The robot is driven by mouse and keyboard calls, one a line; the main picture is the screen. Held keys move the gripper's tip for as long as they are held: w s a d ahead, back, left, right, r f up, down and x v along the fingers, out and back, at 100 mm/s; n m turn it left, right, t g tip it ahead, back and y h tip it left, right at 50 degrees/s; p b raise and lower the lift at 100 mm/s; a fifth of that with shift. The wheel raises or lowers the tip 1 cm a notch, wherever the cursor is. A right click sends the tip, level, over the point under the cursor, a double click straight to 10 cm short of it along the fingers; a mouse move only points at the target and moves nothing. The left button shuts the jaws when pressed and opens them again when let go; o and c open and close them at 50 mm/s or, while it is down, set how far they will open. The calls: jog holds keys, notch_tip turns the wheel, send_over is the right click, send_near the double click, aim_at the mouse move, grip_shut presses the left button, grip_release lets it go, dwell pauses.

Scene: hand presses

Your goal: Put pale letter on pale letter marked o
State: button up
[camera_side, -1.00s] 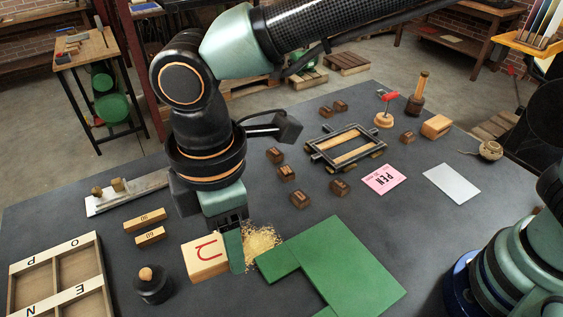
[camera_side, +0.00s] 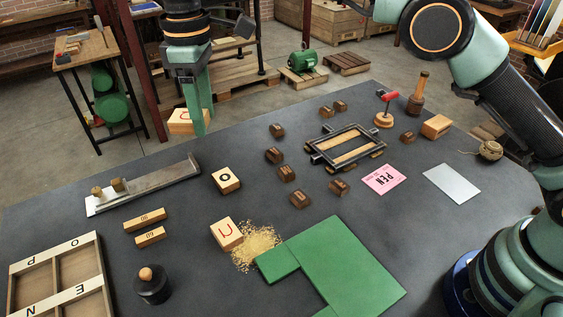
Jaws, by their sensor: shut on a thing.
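My gripper (camera_side: 197,122) is raised at the upper left, seen against the floor behind the table's back edge. It is shut on a pale wooden block with a red letter (camera_side: 180,122); the finger hides the block's right part. The pale block marked O (camera_side: 226,180) in black lies on the table, below the gripper in the picture and apart from it. Another pale block with a red letter (camera_side: 226,234) lies nearer, touching a patch of sawdust (camera_side: 259,245).
A metal composing stick (camera_side: 150,187) lies left of the O block. Nearer are two wooden strips (camera_side: 147,221), a black knobbed weight (camera_side: 152,286) and a lettered tray (camera_side: 97,258). Green sheets (camera_side: 345,262) lie to the right; small dark type blocks and a frame (camera_side: 315,155) stand behind.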

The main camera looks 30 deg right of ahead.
jog(key=m, duration=0.2)
send_over(236, 179)
notch_tip(236, 179, down, 20)
jog(key=shift+f, duration=0.1)
dwell(0.5)
jog(key=o, duration=1.3)
jog(key=shift+f, duration=0.1)
jog(key=shift+o, duration=0.2)
